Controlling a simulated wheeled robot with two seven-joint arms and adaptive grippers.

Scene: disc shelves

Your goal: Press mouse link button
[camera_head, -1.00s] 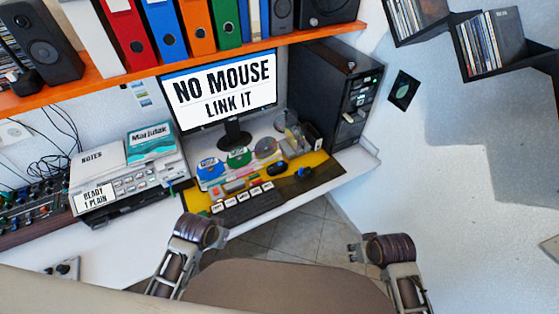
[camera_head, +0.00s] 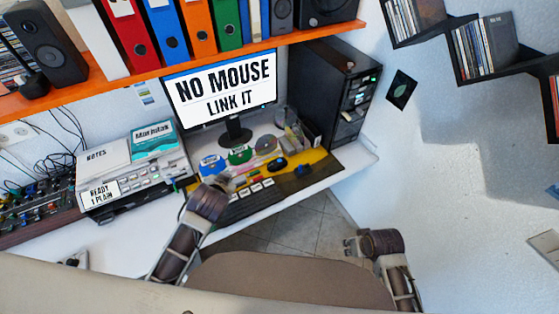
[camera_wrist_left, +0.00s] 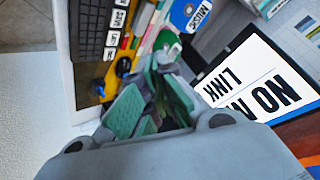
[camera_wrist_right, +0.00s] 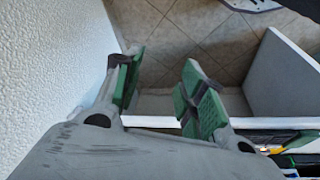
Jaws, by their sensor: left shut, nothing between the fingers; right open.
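The monitor (camera_head: 222,92) reads "NO MOUSE LINK IT". A dark mouse (camera_head: 276,165) and a second dark mouse with blue on it (camera_head: 304,170) lie on the yellow and black mat (camera_head: 322,172), right of the keyboard (camera_head: 250,203). I cannot make out a link button. My left gripper (camera_head: 220,182) is shut and empty, over the left part of the mat by the keyboard's left end. In the left wrist view its green-padded fingers (camera_wrist_left: 150,100) are together. My right gripper (camera_head: 350,243) is open and empty, low and right of the desk; its fingers (camera_wrist_right: 160,92) stand apart over the floor.
Coloured discs (camera_head: 240,155) lie below the monitor. A black computer tower (camera_head: 340,95) stands at the desk's right. A stacked device with labels (camera_head: 130,180) is at left. An orange shelf (camera_head: 110,83) with binders hangs above. The floor (camera_head: 300,228) right of the desk is clear.

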